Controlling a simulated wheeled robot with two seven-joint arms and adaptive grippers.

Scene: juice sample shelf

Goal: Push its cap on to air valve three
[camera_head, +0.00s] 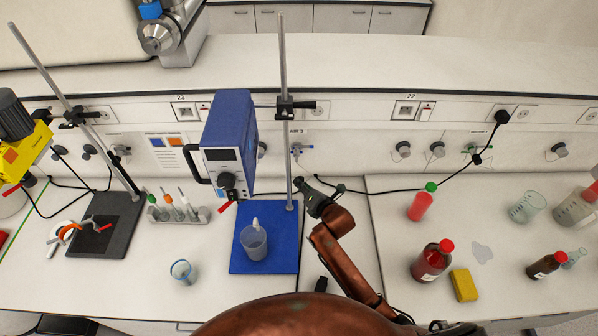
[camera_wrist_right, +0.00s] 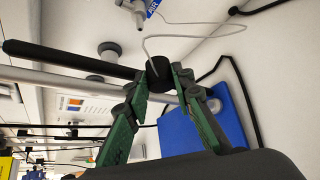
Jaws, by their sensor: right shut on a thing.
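Air valve three (camera_head: 297,150) is on the back wall panel, under the "AIR 3" label and behind the stand rod. In the wrist view, a valve with a blue label (camera_wrist_right: 140,10) shows at the top edge, partly cut off. My right gripper (camera_head: 309,192) is low in front of the panel, below and slightly right of the valve. In the wrist view, its green fingers (camera_wrist_right: 161,84) are shut on a small black round piece, apparently the cap (camera_wrist_right: 160,72). A thin grey cord runs from beside the cap. The cap is apart from the valve. My left gripper is not in view.
A blue instrument (camera_head: 228,130) is further left. A black cable (camera_head: 345,190) runs close right. Bottles stand at the right.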

